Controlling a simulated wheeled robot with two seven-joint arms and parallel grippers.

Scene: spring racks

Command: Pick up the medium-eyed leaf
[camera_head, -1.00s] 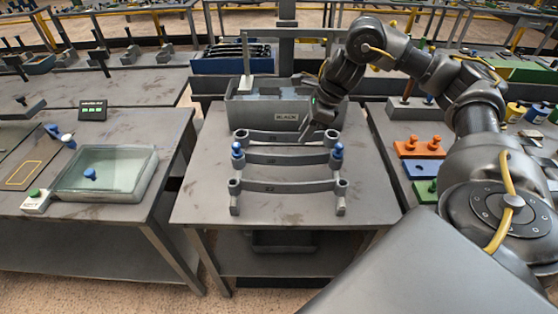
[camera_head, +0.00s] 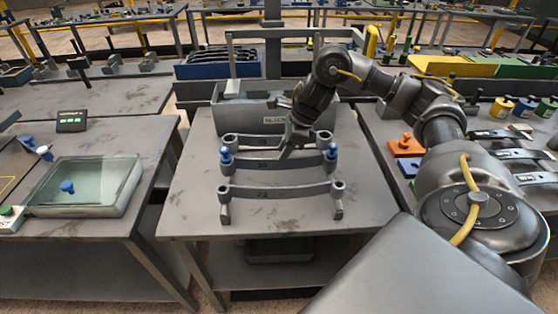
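Three grey curved leaves with an eye at each end lie one behind another on the middle table: a far leaf (camera_head: 256,140), a middle leaf (camera_head: 253,164) and a near leaf (camera_head: 275,192). Blue pieces (camera_head: 225,155) sit at both ends of the middle leaf. I cannot tell for certain which leaf has the medium eyes. My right gripper (camera_head: 286,152) reaches down over the far leaf, close to the middle leaf. Its fingers are small and dark, so I cannot tell whether they are open or touching a leaf. My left gripper is out of view.
A grey labelled bin (camera_head: 245,116) stands behind the leaves. The front of the middle table (camera_head: 200,215) is clear. A glass-topped tray (camera_head: 100,190) with a blue piece is on the left table. An orange block (camera_head: 406,146) and other parts are on the right table.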

